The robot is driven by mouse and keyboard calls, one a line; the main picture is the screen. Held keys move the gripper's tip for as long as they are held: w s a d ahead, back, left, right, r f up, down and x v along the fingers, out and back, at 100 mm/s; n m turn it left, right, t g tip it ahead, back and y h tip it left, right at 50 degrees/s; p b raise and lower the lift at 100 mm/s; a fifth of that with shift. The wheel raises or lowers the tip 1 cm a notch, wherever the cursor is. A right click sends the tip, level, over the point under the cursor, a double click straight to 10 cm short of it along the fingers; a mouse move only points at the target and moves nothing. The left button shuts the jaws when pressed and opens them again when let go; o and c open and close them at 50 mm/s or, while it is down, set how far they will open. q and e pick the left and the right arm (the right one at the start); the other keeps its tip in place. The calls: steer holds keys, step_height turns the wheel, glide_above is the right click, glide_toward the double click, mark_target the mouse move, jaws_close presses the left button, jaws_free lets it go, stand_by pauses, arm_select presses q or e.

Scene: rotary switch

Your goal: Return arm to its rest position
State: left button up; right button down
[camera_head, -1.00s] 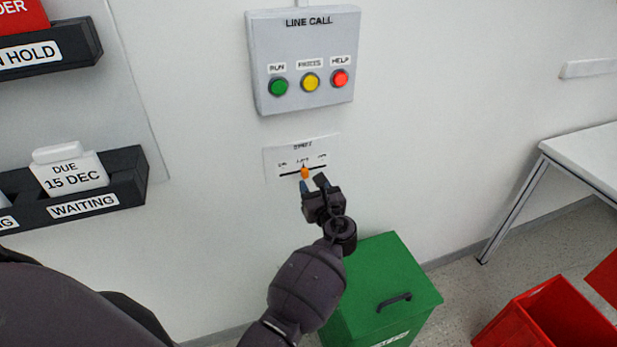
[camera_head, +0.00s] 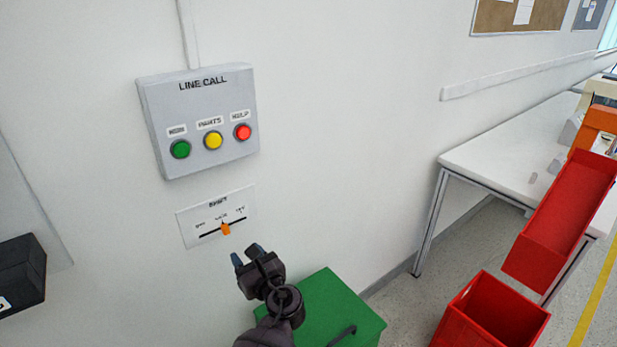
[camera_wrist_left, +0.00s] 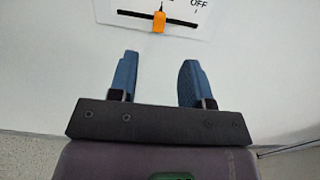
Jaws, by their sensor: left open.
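My left gripper (camera_head: 247,258) is open and empty, a short way below and to the right of the shift switch plate. Its two blue fingertips are apart in the left wrist view (camera_wrist_left: 156,80). The white switch plate (camera_head: 190,219) is on the wall, with a dark slot and an orange knob (camera_head: 226,229) near the slot's middle. The knob also shows in the left wrist view (camera_wrist_left: 159,22), beyond the fingers and apart from them. My right gripper is not in view.
The grey LINE CALL box (camera_head: 205,158) with green, yellow and red buttons is above the plate. Red bins (camera_head: 492,315) and a white table (camera_head: 490,155) are at right. The wall between is clear.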

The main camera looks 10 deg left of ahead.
arm_select(q)
steer(key=d+f+n+t+h, duration=0.35)
steer(key=n+h, duration=0.55)
steer(key=n, duration=0.8)
steer(key=s+a+f+n+g+h, duration=0.2)
steer(key=s+f+n, duration=0.2)
steer(key=s, duration=0.9)
steer(key=s+a+f+n+g+h, duration=0.2)
steer(key=s+f, duration=0.6)
steer(key=s, duration=0.6)
steer(key=shift+s+a+n+h, duration=0.3)
steer(key=shift+a+n, duration=0.25)
steer(key=shift+n, duration=0.45)
